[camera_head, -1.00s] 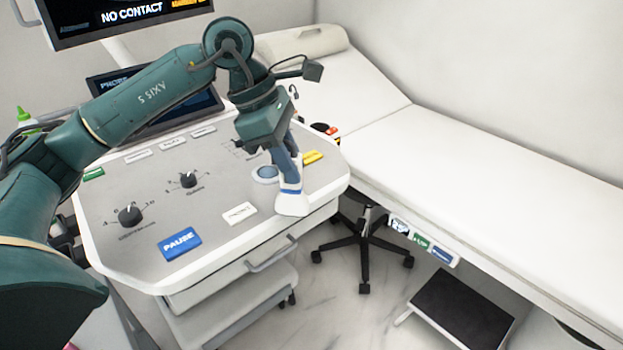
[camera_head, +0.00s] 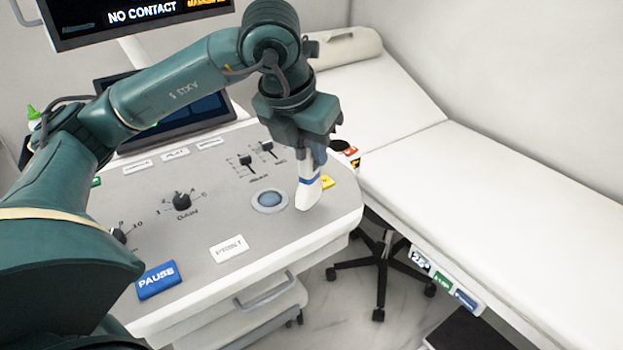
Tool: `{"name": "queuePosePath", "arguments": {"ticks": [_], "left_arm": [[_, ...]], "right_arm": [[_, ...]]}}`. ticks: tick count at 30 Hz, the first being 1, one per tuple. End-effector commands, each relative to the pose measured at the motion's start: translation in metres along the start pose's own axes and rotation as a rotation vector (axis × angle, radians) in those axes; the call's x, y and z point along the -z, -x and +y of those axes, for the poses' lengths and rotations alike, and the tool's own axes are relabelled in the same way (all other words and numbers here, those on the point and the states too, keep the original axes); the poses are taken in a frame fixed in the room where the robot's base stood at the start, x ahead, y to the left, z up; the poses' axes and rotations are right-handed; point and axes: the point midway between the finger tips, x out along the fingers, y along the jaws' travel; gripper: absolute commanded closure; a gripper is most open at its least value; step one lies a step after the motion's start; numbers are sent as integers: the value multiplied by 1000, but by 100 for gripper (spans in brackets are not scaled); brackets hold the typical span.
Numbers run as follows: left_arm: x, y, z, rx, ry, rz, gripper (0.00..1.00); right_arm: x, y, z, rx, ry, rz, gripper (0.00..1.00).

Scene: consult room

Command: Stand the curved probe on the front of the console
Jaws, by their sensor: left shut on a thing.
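The curved probe (camera_head: 309,190) is white with a blue band and a wide rounded lower end. My left gripper (camera_head: 314,152) is shut on its upper part and holds it nearly upright, wide end down. The probe is over the front right part of the console (camera_head: 240,205), right of the round blue trackball (camera_head: 269,200). I cannot tell whether its lower end touches the console top. The gripper hides the probe's upper end. My right gripper is not in view.
On the console are a blue PAUSE key (camera_head: 157,280), a white PRINT key (camera_head: 229,248), a gain knob (camera_head: 181,201) and a yellow key (camera_head: 327,182) partly behind the probe. A screen (camera_head: 150,12) reads NO CONTACT. A white couch (camera_head: 480,190) stands right.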

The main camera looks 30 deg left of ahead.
Motion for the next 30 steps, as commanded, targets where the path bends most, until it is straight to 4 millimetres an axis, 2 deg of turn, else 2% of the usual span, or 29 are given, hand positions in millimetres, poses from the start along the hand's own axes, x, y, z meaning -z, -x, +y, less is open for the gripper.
{"name": "queuePosePath", "arguments": {"ticks": [5,12,23,24,30], "left_arm": [[5,-13,0,0,-1,0,96],[17,-41,0,1,-2,1,96],[19,-47,-1,2,-2,-2,96],[18,-45,-1,2,-2,0,75],[18,-45,0,2,-2,0,59]], "right_arm": [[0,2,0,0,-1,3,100],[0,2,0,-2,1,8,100],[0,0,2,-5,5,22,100],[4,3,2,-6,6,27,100],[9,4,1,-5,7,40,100]]}}
